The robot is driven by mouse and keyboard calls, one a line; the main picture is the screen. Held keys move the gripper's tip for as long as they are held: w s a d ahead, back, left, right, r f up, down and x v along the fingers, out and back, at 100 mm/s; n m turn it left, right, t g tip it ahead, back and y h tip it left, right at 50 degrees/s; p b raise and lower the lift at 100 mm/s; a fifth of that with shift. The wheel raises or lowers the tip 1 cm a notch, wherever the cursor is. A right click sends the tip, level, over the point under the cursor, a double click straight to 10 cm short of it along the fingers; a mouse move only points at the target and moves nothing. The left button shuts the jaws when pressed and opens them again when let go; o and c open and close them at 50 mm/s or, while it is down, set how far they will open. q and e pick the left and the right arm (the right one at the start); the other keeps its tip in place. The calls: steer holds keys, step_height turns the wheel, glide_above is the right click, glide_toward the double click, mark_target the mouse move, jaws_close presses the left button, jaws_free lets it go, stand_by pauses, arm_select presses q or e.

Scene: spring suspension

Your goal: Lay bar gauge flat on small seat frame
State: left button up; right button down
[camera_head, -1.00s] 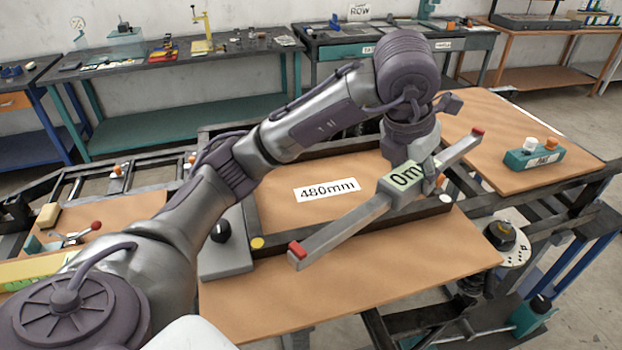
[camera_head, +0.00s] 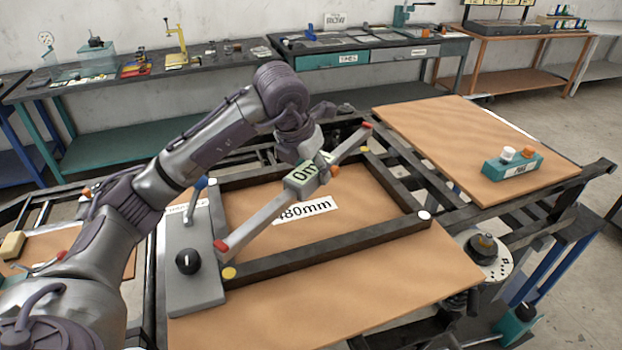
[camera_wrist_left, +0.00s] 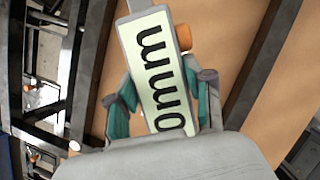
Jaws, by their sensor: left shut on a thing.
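The bar gauge is a long grey bar with red ends and a pale display (camera_head: 303,178) reading 0mm. My left gripper (camera_head: 318,167) is shut on it near its middle. In the left wrist view, teal fingers (camera_wrist_left: 160,105) flank the gauge display (camera_wrist_left: 158,68). The small seat frame, a dark rectangle (camera_head: 325,250) around a 480mm label (camera_head: 305,209), lies on a wooden board. The bar runs diagonally across the frame's opening in the head view, near end beside the front left corner. Whether it touches the frame I cannot tell. My right gripper is out of view.
A grey plate with a black knob (camera_head: 188,261) and a blue-tipped lever (camera_head: 201,184) adjoins the frame's left side. A teal block with white and orange knobs (camera_head: 513,164) stands on the right board. The front board (camera_head: 340,300) is clear.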

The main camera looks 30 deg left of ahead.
arm_select(q)
steer(key=shift+f, duration=0.3)
step_height(320, 180, down, 2)
steer(key=shift+f+p, duration=0.25)
steer(key=shift+p, duration=0.55)
steer(key=shift+f, duration=0.55)
steer(key=o, duration=1.4)
steer(key=shift+o, duration=0.2)
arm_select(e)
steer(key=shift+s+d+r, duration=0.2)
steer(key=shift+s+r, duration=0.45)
